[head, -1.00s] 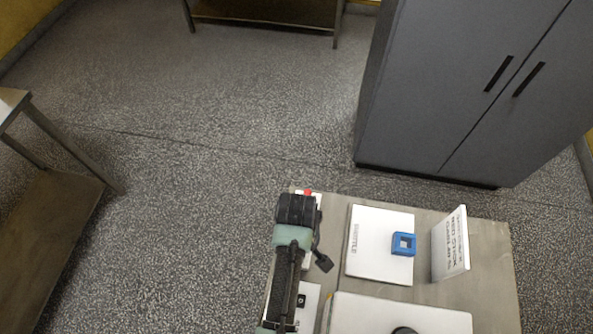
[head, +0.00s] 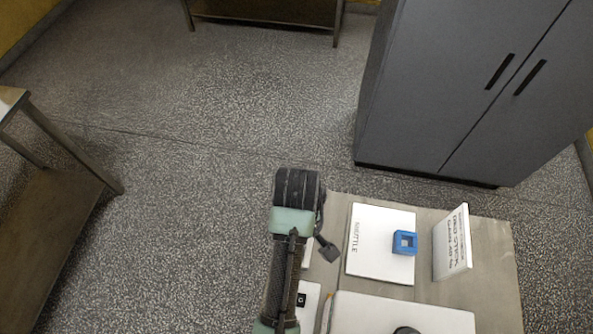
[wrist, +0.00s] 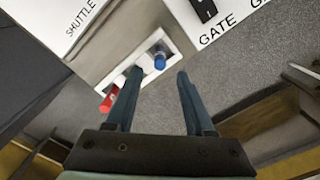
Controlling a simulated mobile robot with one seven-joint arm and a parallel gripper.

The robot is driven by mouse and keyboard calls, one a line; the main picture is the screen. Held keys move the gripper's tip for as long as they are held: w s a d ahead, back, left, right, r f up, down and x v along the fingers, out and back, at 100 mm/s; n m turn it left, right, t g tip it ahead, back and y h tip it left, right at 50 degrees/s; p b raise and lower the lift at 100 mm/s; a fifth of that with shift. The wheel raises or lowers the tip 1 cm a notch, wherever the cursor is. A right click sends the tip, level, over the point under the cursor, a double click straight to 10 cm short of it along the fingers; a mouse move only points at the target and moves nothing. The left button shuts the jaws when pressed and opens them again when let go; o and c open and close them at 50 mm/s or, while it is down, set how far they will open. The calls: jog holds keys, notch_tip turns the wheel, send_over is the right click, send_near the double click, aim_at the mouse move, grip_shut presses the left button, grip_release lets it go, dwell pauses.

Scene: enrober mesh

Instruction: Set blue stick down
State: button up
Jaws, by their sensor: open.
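The blue stick (wrist: 160,61) shows its blue round end in the wrist view, at a white plate (wrist: 154,43) on the table's edge. The red stick (wrist: 106,102) is at the plate's other end, partly behind my left finger. My gripper (wrist: 160,73) is open and empty. Its fingertips are apart on either side of the line to the blue stick, which lies just beyond them. In the head view my arm covers both sticks and the plate, and the fingers are hidden.
A white board marked SHUTTLE (head: 368,262) carries a blue square ring (head: 404,242). An upright sign (head: 452,243) stands to its right on the table (head: 490,285). A board marked GATE (wrist: 235,18) shows in the wrist view. A grey cabinet (head: 440,90) stands behind; open floor lies left.

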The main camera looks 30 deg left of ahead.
notch_tip(320, 180, up, 5)
jog(key=shift+r+p, duration=0.1)
jog(key=shift+p, duration=0.85)
jog(key=w+r+m+t+y, duration=0.2)
jog(key=w+r+m+t, duration=0.2)
jog(key=w+r+t, duration=0.75)
jog(key=w+d+r+m+t, duration=0.15)
jog(key=w+r, duration=0.25)
jog(key=r, duration=0.5)
jog(key=w+d+r+m+t, duration=0.15)
jog(key=w+r, duration=0.25)
jog(key=r, duration=0.6)
jog(key=s+d+r+m+t, duration=0.1)
jog(key=d+r+t, duration=0.15)
jog(key=r, duration=0.55)
jog(key=s+d+r+m+t, duration=0.1)
jog(key=d+r+t, duration=0.15)
jog(key=r, duration=0.55)
jog(key=s+d+r+m+t+h, duration=0.1)
jog(key=s+r+t, duration=0.3)
jog(key=s+r, duration=0.2)
jog(key=s+d+r+m+t+h, duration=0.1)
jog(key=s+r+t, duration=0.3)
jog(key=r, duration=0.6)
jog(key=shift+s+d+r+m, duration=0.35)
jog(key=shift+s+d+m, duration=0.35)
jog(key=shift+s, duration=0.35)
jog(key=shift+a+f, duration=0.1)
